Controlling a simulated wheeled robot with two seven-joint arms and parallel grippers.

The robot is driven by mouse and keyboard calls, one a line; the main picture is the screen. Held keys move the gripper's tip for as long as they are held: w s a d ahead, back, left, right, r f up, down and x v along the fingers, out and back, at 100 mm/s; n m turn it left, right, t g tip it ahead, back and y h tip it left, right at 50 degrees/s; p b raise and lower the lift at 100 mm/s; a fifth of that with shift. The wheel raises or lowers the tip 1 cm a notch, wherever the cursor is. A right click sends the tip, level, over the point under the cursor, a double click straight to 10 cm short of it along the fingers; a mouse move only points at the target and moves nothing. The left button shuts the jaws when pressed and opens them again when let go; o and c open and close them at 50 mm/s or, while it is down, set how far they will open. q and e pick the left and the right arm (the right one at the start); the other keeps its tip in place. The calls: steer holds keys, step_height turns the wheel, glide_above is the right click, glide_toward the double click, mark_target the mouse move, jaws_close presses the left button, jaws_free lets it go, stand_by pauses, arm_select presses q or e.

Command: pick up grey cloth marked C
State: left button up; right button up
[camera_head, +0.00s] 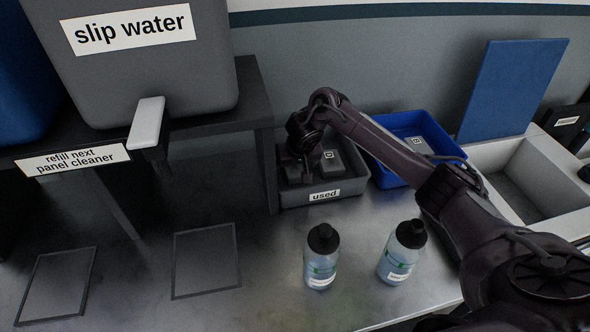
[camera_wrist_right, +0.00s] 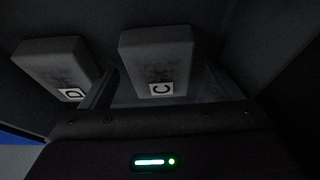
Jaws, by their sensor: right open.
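The grey cloth marked C (camera_wrist_right: 158,65) is a thick folded block with a white label, in the middle of the right wrist view. A similar cloth marked D (camera_wrist_right: 58,70) lies to its left. Both are in the grey bin labelled "used" (camera_head: 345,188). My right gripper (camera_head: 303,172) is open and reaches down into the left part of this bin. A dark finger shows between C and D in the wrist view; contact with C cannot be told. In the head view the arm's end partly hides the cloths. My left gripper is not in view.
A blue bin (camera_head: 385,178) with another labelled grey cloth (camera_head: 421,146) stands right of the grey bin. Two bottles (camera_head: 321,262) (camera_head: 401,255) with black caps stand in front. A shelf with the slip water tank (camera_head: 150,85) is at left.

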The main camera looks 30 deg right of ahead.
steer(key=shift+f+p, duration=0.25)
steer(key=shift+p, duration=0.15)
stand_by(0.5)
steer(key=c, duration=1.1)
steer(key=shift+o, duration=0.2)
